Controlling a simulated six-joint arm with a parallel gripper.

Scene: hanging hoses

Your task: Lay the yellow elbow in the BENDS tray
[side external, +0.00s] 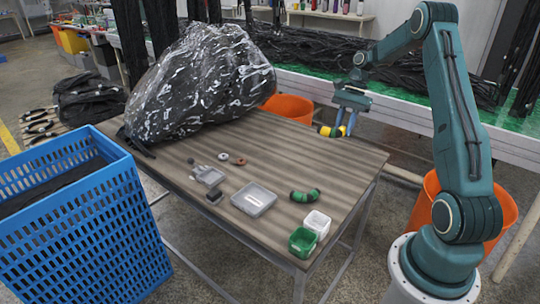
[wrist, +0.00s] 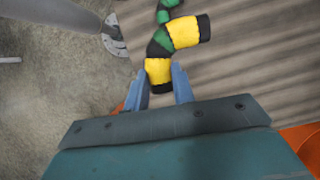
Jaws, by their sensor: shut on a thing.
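The yellow elbow (side external: 329,131) has black ends and a dark bend. My gripper (side external: 345,125) is shut on it near the table's far right corner; its height above the table is hard to judge. A grey tray (side external: 265,206), a white tray (side external: 323,228) and a green tray (side external: 303,241) stand on the table. I cannot read any label, so I cannot tell which is BENDS.
A green elbow (side external: 305,195) lies beside the trays and shows past the yellow one in the wrist view (wrist: 165,17). A large black-and-white bag (side external: 200,85) covers the table's far left. Small parts (side external: 206,174) lie left of the grey tray. The table's right middle is clear.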

